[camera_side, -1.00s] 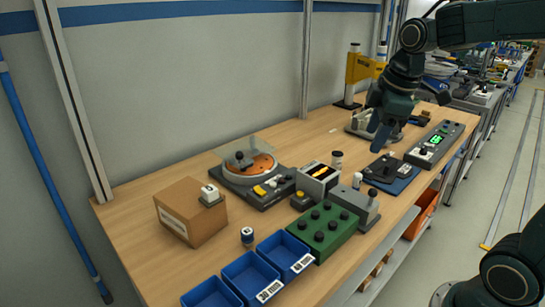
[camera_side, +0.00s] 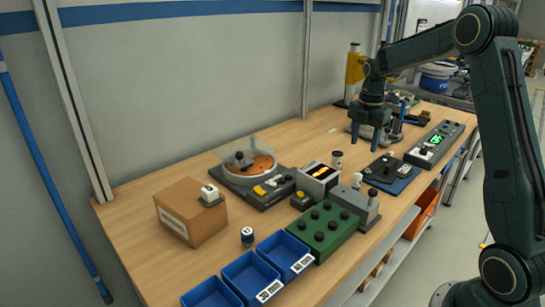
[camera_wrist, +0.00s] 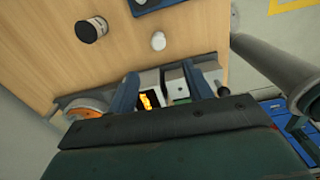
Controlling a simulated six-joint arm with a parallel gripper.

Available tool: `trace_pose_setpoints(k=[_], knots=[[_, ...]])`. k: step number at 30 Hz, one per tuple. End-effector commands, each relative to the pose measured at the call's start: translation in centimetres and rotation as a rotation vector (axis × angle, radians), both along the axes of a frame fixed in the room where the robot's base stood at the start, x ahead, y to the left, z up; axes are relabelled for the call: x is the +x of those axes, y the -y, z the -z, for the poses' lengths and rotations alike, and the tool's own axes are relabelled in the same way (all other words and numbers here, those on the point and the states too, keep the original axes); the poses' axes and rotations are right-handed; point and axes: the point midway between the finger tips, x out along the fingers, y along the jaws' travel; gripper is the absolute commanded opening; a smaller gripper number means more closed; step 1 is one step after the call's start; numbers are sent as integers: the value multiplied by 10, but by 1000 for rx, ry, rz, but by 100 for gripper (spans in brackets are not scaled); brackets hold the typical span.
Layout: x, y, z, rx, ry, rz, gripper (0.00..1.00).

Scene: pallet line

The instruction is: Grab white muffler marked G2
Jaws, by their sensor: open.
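A small white cylinder (camera_side: 357,180), which looks like the muffler, stands on the wooden table beside a grey block. It also shows in the wrist view (camera_wrist: 158,41); no G2 mark is readable on it. My gripper (camera_side: 365,147) is open and empty, pointing down above the table, behind and above the white cylinder in the side view. Its two fingers (camera_wrist: 160,72) show in the wrist view with nothing held between them.
A black fixture on a blue mat (camera_side: 388,172) and a panel with a green display (camera_side: 434,145) lie right of the cylinder. A turntable (camera_side: 250,165), a display box (camera_side: 317,179) and a green button block (camera_side: 322,230) are close by. Blue bins (camera_side: 245,278) line the front.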

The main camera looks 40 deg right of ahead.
Motion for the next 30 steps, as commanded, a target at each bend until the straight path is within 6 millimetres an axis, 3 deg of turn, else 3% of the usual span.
trace_pose_setpoints(k=[14, 30], knots=[[1, 7, 15, 6, -10, -32, 51], [1, 6, 85, 6, -10, -31, 51]])
